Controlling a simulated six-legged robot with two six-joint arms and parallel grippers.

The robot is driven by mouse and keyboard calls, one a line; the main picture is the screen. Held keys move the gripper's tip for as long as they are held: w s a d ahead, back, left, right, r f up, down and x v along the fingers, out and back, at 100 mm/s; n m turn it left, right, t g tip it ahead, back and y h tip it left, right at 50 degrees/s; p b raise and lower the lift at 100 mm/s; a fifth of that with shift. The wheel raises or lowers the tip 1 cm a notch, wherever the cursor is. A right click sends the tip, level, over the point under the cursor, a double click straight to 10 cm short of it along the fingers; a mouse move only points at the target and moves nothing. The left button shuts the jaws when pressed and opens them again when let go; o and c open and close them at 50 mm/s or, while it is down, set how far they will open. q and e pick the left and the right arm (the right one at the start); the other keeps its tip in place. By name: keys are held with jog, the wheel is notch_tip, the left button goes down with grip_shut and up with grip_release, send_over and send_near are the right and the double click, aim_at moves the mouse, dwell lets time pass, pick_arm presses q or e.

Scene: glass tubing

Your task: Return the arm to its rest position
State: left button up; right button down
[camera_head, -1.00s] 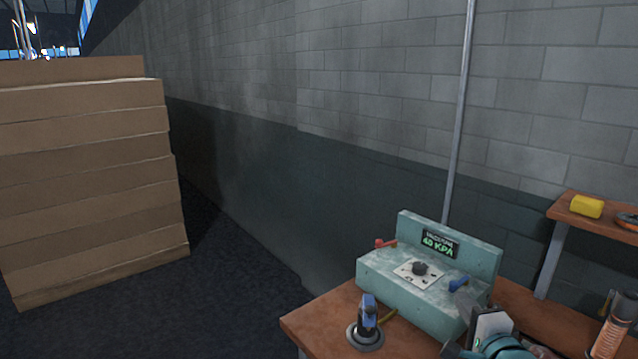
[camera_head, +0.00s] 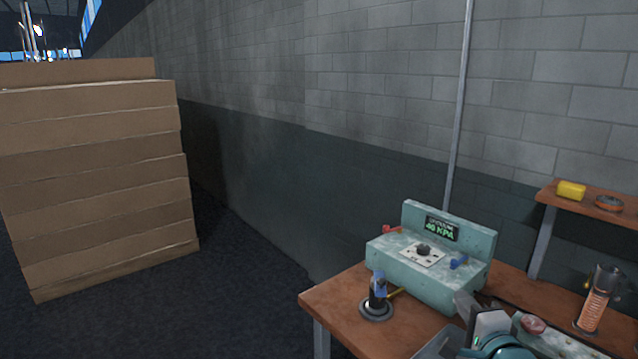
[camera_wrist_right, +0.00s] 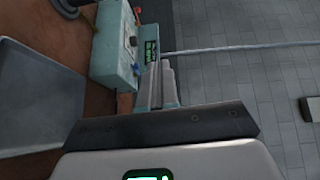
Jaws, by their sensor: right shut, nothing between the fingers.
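My right gripper (camera_head: 465,304) shows at the bottom of the head view, in front of the bench and close to the teal control box (camera_head: 425,272). Its teal wrist part sits at the bottom edge. In the right wrist view the two fingers (camera_wrist_right: 161,84) are together with nothing between them, and the control box (camera_wrist_right: 113,45) lies beyond them. Most of the right arm is out of the picture. My left gripper is not in view.
The box has a green display, a knob and red and blue levers. A blue-topped tool on a round base (camera_head: 377,298) stands on the wooden bench (camera_head: 335,303). An orange-labelled cylinder (camera_head: 593,302) stands at right. Stacked brown boards (camera_head: 100,180) stand left; floor between is clear.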

jog(key=s+a+f+n+g+y, duration=0.1)
jog(key=s+a+f+n+g, duration=0.2)
jog(key=f, duration=0.6)
jog(key=s+a+f+n+g, duration=0.2)
jog(key=s+a+f+g, duration=0.15)
jog(key=f, duration=0.65)
jog(key=s+a+f+n+g+y, duration=0.1)
jog(key=s+a+f+n+g, duration=0.2)
jog(key=f, duration=0.6)
jog(key=s+a+f+n+g, duration=0.2)
jog(key=s+f+g, duration=0.15)
jog(key=s, duration=0.45)
jog(key=s+a+f+n+g, duration=0.25)
jog(key=s+f, duration=0.25)
jog(key=s, duration=0.3)
jog(key=s+a+f+n+g, duration=0.2)
jog(key=s+a+f+n, duration=0.15)
jog(key=s, duration=0.45)
notch_tip(320, 180, down, 6)
jog(key=w+d+m+b, duration=0.1)
jog(key=b, duration=0.4)
jog(key=shift+w+r+y+b, duration=0.15)
jog(key=shift+w+y+b, duration=0.15)
jog(key=shift+y, duration=0.1)
jog(key=shift+s+d+t, duration=0.1)
jog(key=shift+t, duration=0.15)
